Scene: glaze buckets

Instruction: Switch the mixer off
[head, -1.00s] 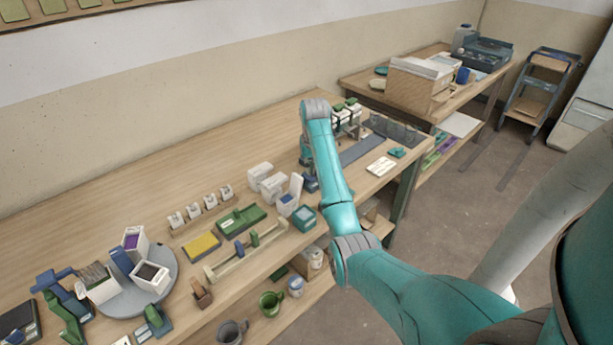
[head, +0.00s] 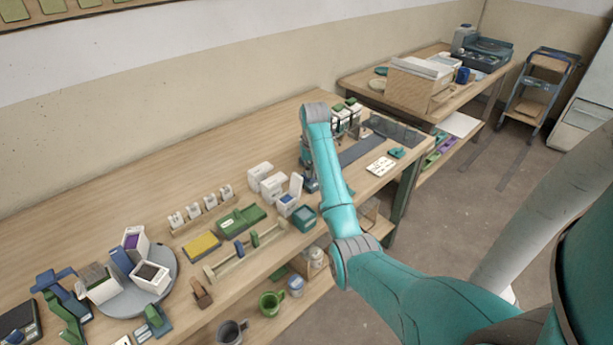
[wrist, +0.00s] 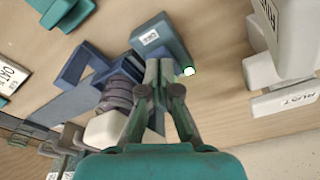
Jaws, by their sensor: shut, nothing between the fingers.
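What looks like the mixer shows in the wrist view as a blue-grey body (wrist: 163,42) with a small white label, beside darker blue parts and a ribbed grey cylinder (wrist: 118,94). A small round white button with a green rim (wrist: 189,71) is at the body's lower right edge. My gripper (wrist: 166,66) has its fingers together and empty, with the tips at the body's lower edge, just left of the button. I cannot tell whether they touch it. In the head view my arm hides most of this spot; a dark blue part (head: 311,184) shows beside it.
White labelled containers (wrist: 287,40) stand close on the right in the wrist view. In the head view, white boxes (head: 272,187), a green tray (head: 241,221) and a grey turntable with buckets (head: 172,281) are on the bench. Bare wood lies behind them, along the wall.

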